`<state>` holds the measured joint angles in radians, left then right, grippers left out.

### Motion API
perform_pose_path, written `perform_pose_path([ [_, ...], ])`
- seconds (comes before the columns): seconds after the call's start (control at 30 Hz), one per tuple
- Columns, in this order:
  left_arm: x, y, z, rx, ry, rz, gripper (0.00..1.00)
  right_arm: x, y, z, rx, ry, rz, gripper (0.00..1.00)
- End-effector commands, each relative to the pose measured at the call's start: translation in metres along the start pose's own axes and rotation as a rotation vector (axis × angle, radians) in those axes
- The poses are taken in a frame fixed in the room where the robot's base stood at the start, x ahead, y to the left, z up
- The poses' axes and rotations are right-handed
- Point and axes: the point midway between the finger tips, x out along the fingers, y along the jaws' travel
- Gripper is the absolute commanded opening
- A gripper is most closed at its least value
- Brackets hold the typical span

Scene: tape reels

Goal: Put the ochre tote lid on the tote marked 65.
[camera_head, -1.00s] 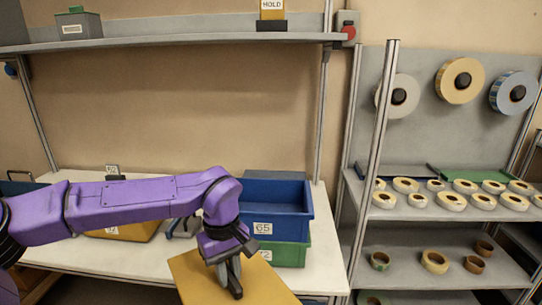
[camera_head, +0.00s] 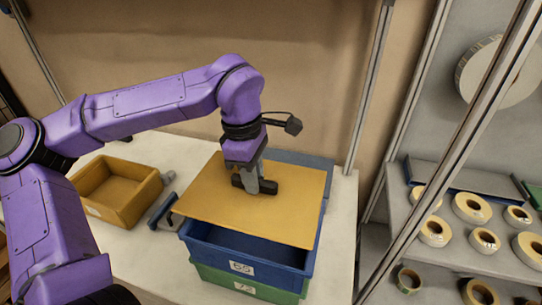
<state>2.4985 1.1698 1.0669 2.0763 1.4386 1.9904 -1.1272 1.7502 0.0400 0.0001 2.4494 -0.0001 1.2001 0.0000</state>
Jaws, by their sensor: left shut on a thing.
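The ochre lid (camera_head: 225,197) is a flat panel held over the blue tote marked 65 (camera_head: 207,239). My left gripper (camera_head: 256,186) is shut on the lid at its upper face, near the middle. The lid is turned relative to the tote. Its left corner sticks out past the tote's left side, and the tote's dark inside shows below the lid's front edge. The lid hides most of the opening, and I cannot tell whether it touches the rim. The blue tote stands on a green tote (camera_head: 216,278) with a partly legible label. My right gripper is not in view.
An open ochre tote (camera_head: 147,190) stands left on the pale bench (camera_head: 336,235). A small dark blue and grey item (camera_head: 163,210) lies between it and the blue tote. A metal post (camera_head: 371,85) rises behind at the right. Shelves with several tape reels (camera_head: 472,208) stand further right.

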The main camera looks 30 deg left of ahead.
Motion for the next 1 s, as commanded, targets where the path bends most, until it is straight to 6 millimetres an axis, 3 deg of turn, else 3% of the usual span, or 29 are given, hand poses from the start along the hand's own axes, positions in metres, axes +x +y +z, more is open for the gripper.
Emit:
perform_pose_path([
  [0.27, 0.014, 0.000, -0.002, 0.000, -0.001, 0.000, 0.00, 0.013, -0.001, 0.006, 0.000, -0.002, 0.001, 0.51],
  [0.7, 0.065, 0.000, -0.008, 0.000, -0.001, 0.000, 0.00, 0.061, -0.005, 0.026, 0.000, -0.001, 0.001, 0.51],
  [1.0, 0.073, 0.000, -0.009, 0.001, 0.000, 0.001, 0.00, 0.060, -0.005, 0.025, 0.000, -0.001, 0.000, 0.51],
])
